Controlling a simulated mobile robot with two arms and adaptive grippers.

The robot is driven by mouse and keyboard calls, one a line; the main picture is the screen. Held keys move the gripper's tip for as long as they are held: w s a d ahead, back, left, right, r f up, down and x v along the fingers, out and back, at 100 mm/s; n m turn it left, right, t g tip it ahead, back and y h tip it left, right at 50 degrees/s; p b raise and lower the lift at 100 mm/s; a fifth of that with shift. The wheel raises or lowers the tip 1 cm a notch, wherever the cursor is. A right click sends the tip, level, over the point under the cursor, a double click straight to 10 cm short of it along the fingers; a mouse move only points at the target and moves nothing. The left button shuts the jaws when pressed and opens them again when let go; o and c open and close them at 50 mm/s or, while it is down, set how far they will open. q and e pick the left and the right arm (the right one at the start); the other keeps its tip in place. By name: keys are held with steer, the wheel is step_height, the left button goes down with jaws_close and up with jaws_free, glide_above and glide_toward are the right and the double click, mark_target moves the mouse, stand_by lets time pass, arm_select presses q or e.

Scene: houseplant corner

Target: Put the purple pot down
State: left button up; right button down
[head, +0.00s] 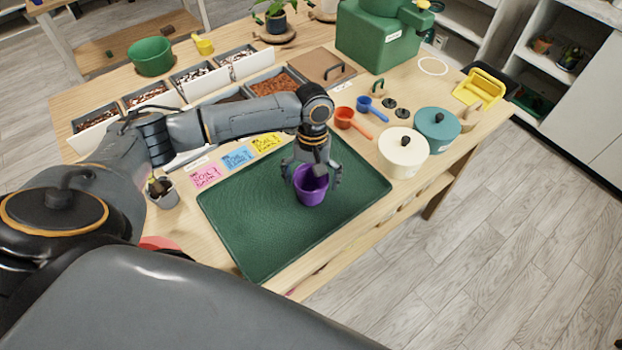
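The purple pot (311,191) is upright over the green mat (245,215), right of its middle. I cannot tell whether its base touches the mat. My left gripper (312,176) points down over the pot, with its fingers at the left and right sides of the rim. I cannot tell whether the fingers press on the pot or stand slightly apart from it. The gripper hides the far part of the rim. My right gripper is not in view.
A cream lidded pot (403,155), a teal lidded pot (437,131) and red (345,118) and blue (365,104) scoops stand right of the mat. Colored cards (237,158) lie behind it. A small potted plant (163,194) stands left. The mat's near part is clear.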

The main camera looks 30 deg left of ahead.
mark_target(312, 178)
arm_select(q)
steer(key=shift+r, duration=0.1)
steer(key=shift+w+r, duration=0.1)
steer(key=shift+r, duration=0.2)
step_height(312, 178, up, 11)
steer(key=w+b, duration=0.1)
steer(key=b, duration=0.1)
steer(key=shift+w+a+r, duration=0.2)
steer(key=shift+w+a, duration=0.1)
steer(key=shift+a, duration=0.05)
stand_by(0.3)
